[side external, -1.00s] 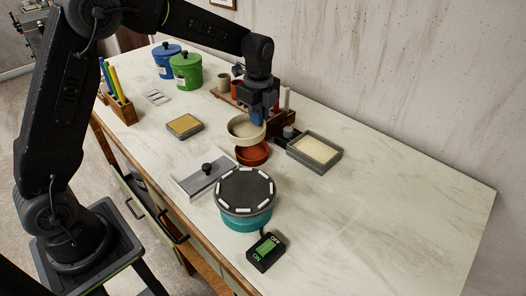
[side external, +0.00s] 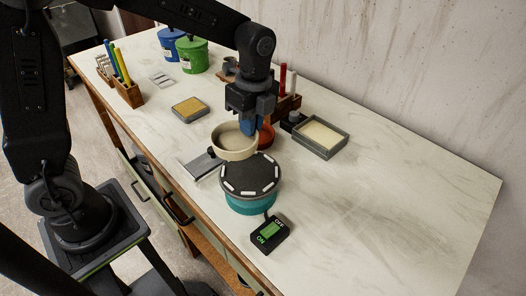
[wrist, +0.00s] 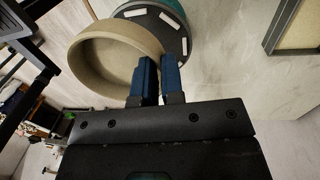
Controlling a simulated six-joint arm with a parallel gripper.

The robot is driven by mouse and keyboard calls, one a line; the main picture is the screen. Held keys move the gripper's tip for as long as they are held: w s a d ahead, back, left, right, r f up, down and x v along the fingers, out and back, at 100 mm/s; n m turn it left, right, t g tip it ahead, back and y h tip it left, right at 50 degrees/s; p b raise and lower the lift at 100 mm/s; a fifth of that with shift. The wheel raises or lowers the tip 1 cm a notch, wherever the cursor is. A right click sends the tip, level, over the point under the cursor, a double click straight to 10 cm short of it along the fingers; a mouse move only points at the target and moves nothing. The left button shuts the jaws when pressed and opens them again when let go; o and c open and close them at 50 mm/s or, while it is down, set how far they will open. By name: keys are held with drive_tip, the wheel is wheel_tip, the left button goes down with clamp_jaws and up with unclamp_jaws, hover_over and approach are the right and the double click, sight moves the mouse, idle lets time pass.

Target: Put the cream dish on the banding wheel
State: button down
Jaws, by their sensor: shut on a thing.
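The cream dish (side external: 233,143) is a round, shallow bowl. My gripper (side external: 250,127) is shut on its rim and holds it upright, beside and just behind the banding wheel. In the wrist view the blue fingers (wrist: 158,68) pinch the right wall of the dish (wrist: 100,62). The banding wheel (side external: 250,177) has a dark round top with white pads and a teal base. It also shows in the wrist view (wrist: 165,30), partly hidden by the dish and fingers. The dish overlaps the wheel's far left edge in the side view; I cannot tell whether they touch.
A red-brown dish (side external: 267,134) stands behind my gripper. A grey tray with a black knob (side external: 203,164) lies left of the wheel. A switch box (side external: 270,233) is in front of it. A grey framed tray (side external: 321,137) is at right. The table's right side is clear.

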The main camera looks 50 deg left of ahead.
sight(263, 163)
drive_tip(key=d, duration=0.1)
drive_tip(key=d+f, duration=0.2)
drive_tip(key=shift+w+d, duration=0.2)
drive_tip(key=shift+w, duration=0.1)
drive_tip(key=shift+f, duration=2.05)
drive_tip(key=shift+f, duration=0.15)
drive_tip(key=c, duration=1.2)
unclamp_jaws()
drive_tip(key=shift+c, duration=0.2)
